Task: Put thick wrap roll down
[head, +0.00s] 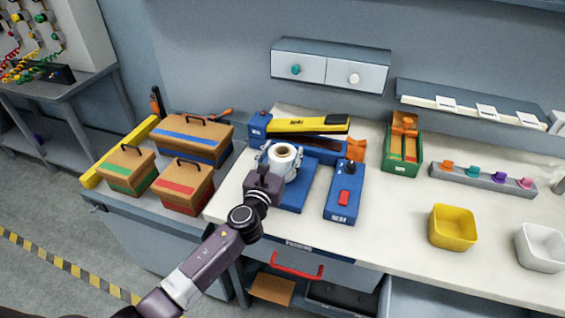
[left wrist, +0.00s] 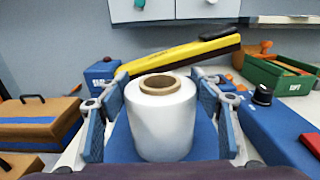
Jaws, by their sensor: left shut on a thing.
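The thick wrap roll (head: 284,153) is white with a brown core and stands upright. My left gripper (head: 280,164) is shut on it, with one finger on each side. In the left wrist view the roll (left wrist: 160,118) sits between the two blue-grey fingers, its core opening facing up. A flat blue pad (head: 291,199) is below and behind the roll. I cannot tell whether the roll's base touches it. My right gripper is not in view.
A yellow and black sealer (head: 307,125) lies behind the roll. A blue box with a red switch (head: 344,192) is to its right, with a green bin (head: 402,146) beyond. Brown toolboxes (head: 183,186) stand left. A yellow bin (head: 453,227) is right; the table before it is clear.

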